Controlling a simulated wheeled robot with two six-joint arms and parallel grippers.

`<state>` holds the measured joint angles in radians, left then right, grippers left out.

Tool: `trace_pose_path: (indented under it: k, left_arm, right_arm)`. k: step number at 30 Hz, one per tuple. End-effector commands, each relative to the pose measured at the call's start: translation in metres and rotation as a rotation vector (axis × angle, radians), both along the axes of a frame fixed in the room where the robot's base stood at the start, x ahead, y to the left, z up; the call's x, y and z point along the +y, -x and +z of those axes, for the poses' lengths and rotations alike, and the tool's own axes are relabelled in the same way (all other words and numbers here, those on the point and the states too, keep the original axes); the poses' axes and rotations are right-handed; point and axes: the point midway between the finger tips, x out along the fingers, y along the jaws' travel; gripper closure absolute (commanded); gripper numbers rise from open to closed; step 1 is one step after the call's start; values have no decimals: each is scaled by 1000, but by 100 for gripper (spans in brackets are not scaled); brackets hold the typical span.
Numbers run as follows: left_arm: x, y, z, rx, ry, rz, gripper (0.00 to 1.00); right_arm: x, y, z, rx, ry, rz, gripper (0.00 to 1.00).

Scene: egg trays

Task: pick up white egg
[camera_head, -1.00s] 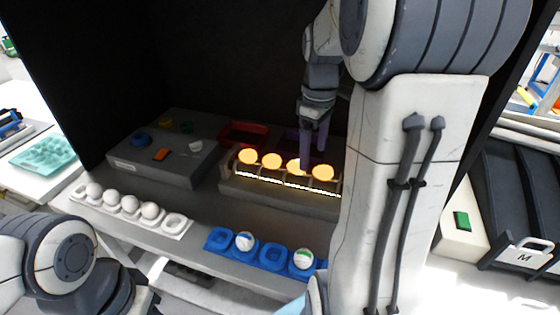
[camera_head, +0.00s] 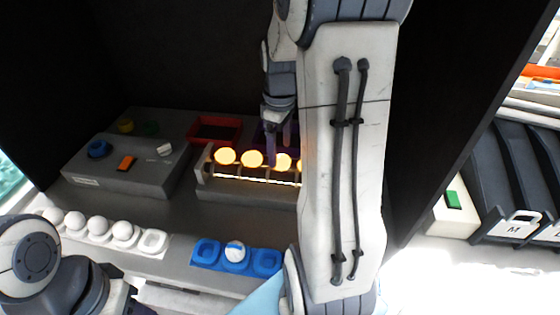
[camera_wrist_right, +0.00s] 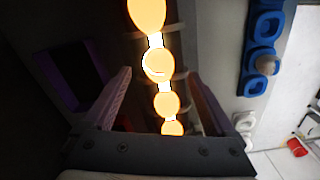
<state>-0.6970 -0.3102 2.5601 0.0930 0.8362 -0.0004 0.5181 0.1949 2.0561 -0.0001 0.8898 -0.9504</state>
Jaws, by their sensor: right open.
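Several eggs glow orange on the lit rack (camera_head: 235,190); one glowing egg (camera_head: 252,159) shows clearly in the head view. My right gripper (camera_head: 281,140) points down over the rack, close to the third glowing egg (camera_head: 283,162). In the right wrist view my right gripper (camera_wrist_right: 158,73) is open and empty, with a glowing egg (camera_wrist_right: 158,64) between its fingers in the picture. My arm hides the rack's right end in the head view. Several white eggs (camera_head: 98,226) sit in a white tray (camera_head: 163,254) at the left. My left gripper is not in view.
A blue tray (camera_head: 207,254) in front of the rack holds a white egg with a coloured mark (camera_head: 235,251). A grey control box (camera_head: 150,182) with buttons stands left of the rack. A red-rimmed bin (camera_head: 237,122) lies behind. Dark walls enclose the back and right.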

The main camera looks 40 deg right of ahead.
Motion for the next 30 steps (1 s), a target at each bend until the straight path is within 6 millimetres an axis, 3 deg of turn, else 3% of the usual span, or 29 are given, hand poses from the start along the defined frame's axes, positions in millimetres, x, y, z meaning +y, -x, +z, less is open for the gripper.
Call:
trace_pose_path:
  k: [6,14,15,18,19,30]
  left_arm:
    - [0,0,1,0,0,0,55]
    - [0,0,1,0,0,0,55]
    - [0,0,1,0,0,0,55]
    - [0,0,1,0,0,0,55]
    - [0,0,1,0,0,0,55]
    - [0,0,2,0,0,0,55]
  right_arm:
    - [-2,0,-30,4,-2,-2,9]
    - [-3,0,-33,0,0,-4,9]
    - [-3,0,-33,0,0,-4,13]
    - [-3,0,-33,0,0,-5,52]
    - [-3,0,-33,0,0,-5,60]
    - [-4,0,-30,-1,0,-5,60]
